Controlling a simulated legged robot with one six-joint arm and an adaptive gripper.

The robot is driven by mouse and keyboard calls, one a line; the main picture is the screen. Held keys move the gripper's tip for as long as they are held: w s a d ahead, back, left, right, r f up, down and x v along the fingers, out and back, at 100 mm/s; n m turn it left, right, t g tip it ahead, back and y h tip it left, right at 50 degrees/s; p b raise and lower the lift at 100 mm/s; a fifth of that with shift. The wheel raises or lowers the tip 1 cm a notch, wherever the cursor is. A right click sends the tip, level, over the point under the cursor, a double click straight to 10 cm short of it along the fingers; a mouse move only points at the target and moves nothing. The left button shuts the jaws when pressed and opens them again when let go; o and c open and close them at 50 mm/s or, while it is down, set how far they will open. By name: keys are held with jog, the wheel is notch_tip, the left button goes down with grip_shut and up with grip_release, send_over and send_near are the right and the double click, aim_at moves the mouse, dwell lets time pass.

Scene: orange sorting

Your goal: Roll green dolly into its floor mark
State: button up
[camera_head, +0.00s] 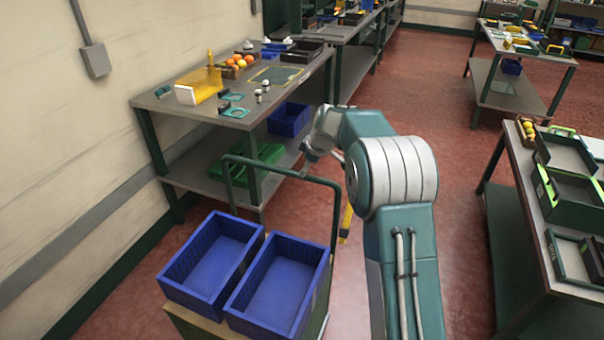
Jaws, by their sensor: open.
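The green dolly (336,215) stands in the lower middle, with its dark green handle frame rising at its far side. Two open blue bins, a left one (212,262) and a right one (280,288), sit side by side on it and look empty. My gripper (311,154) is open, just above and beyond the handle's top bar near its right end. It is small and partly hidden by my arm, and I cannot tell whether it touches the bar. A yellow strip (346,222) shows between the handle and my arm; I cannot tell whether it is the floor mark.
A workbench (190,113) with oranges (240,60) stands along the left wall, close behind the dolly. A blue bin (289,119) and a green crate (255,160) are on its lower shelf. Another bench (530,228) with trays stands at right. Red floor (455,130) between is clear.

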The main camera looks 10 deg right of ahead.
jog(key=x, duration=0.4)
jog(key=shift+a, duration=0.25)
jog(key=shift+w+d+f, duration=0.15)
jog(key=shift+d+f, duration=0.05)
jog(key=shift+a, duration=0.1)
grip_shut()
